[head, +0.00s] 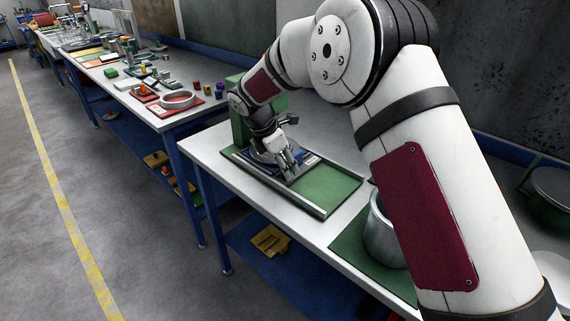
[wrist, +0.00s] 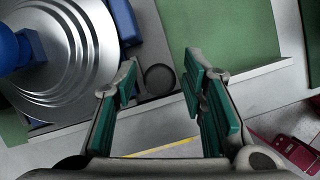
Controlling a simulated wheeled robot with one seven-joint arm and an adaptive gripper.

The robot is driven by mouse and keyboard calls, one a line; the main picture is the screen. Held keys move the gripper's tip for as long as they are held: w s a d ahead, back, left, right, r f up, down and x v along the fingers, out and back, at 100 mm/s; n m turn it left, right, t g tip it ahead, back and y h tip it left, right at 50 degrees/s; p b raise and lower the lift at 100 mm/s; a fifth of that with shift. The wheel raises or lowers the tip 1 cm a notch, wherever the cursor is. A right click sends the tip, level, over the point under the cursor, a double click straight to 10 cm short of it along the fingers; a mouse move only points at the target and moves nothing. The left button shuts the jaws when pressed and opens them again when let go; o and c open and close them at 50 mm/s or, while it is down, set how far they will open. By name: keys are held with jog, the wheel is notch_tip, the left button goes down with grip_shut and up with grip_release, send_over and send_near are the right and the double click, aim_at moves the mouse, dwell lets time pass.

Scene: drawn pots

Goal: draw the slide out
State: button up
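The slide unit shows in the head view as a dark-edged grey plate (head: 295,170) over a green base (head: 330,188) with a pale front rail. In the wrist view a stepped silver disc (wrist: 75,65) with blue parts sits on it at the left. A small dark round knob (wrist: 159,78) stands by the grey edge. My gripper (head: 288,168) is low over the unit. In the wrist view my gripper (wrist: 160,74) is open, its green-padded fingers apart on either side of the knob, with gaps visible. The knob's lower part is hidden.
A green block (head: 240,125) stands behind the unit at the left. A metal pot (head: 382,235) stands on a green mat to the right, partly behind my arm. Another bench (head: 150,75) with many small items lies beyond. The floor at the left is clear.

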grip_shut()
jog(key=shift+d, duration=0.1)
jog(key=s+d+p, duration=0.2)
jog(key=s+d, duration=0.1)
jog(key=d, duration=0.1)
jog(key=s+d+p, duration=0.2)
jog(key=s+d, duration=0.1)
jog(key=s+d+p, duration=0.2)
jog(key=s+d, duration=0.1)
jog(key=d, duration=0.1)
jog(key=shift+s+d+r, duration=0.1)
jog(key=shift+s+d, duration=0.1)
jog(key=shift+d, duration=0.15)
jog(key=shift+s+d+p, duration=0.35)
jog(key=shift+s+d, duration=0.2)
jog(key=shift+d, duration=0.25)
jog(key=shift+o, duration=1.5)
grip_release()
jog(key=shift+d, duration=0.1)
